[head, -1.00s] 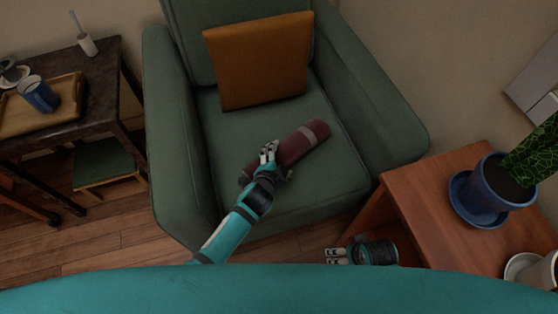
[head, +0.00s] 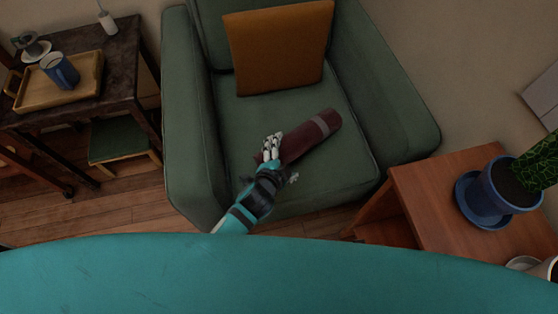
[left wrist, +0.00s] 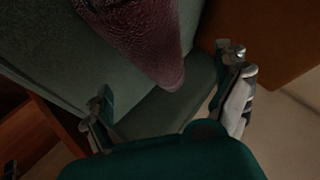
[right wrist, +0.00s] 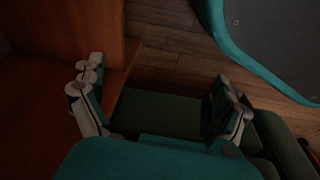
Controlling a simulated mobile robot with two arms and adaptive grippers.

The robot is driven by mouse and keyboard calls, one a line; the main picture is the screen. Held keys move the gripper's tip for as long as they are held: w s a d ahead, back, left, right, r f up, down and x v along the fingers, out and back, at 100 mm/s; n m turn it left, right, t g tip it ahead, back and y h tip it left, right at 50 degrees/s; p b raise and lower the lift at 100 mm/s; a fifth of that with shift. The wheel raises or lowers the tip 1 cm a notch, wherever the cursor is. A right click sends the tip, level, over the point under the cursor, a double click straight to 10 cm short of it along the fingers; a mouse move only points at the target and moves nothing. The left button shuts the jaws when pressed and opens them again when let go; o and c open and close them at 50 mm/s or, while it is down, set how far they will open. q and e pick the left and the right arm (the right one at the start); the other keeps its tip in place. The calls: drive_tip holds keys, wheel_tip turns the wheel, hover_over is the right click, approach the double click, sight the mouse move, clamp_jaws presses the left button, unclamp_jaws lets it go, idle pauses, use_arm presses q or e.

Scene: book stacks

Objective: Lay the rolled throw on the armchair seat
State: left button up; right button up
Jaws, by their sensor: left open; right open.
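The rolled throw (head: 312,137), dark maroon with a pale grey band, lies diagonally on the seat of the green armchair (head: 240,117). Its near left end is partly hidden by my left gripper (head: 277,150). The throw also shows in the left wrist view (left wrist: 148,38), ahead of the spread fingers of my left gripper (left wrist: 168,82), with nothing between the fingertips. My left gripper is open at the throw's near end; I cannot tell whether it touches it. My right gripper (right wrist: 160,85) is open and empty in the right wrist view, and hidden in the head view.
An orange cushion (head: 280,48) leans on the chair back. At right, a wooden side table (head: 425,190) holds a potted plant (head: 505,188) and a cup. At left, a dark table (head: 118,60) holds a tray (head: 85,85) with a blue mug (head: 60,70); a green-topped stool (head: 118,140) stands below.

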use_arm(q)
drive_tip(key=p+v, duration=0.1)
drive_tip(key=v, duration=0.4)
drive_tip(key=shift+s+a+r, duration=0.1)
drive_tip(key=shift+s+r, duration=0.05)
drive_tip(key=shift+s, duration=0.1)
use_arm(e)
drive_tip(key=s+f, duration=0.1)
drive_tip(key=f, duration=0.1)
drive_tip(key=s+f, duration=0.1)
drive_tip(key=s, duration=0.1)
drive_tip(key=shift+d+f, duration=0.2)
drive_tip(key=shift+f, duration=0.15)
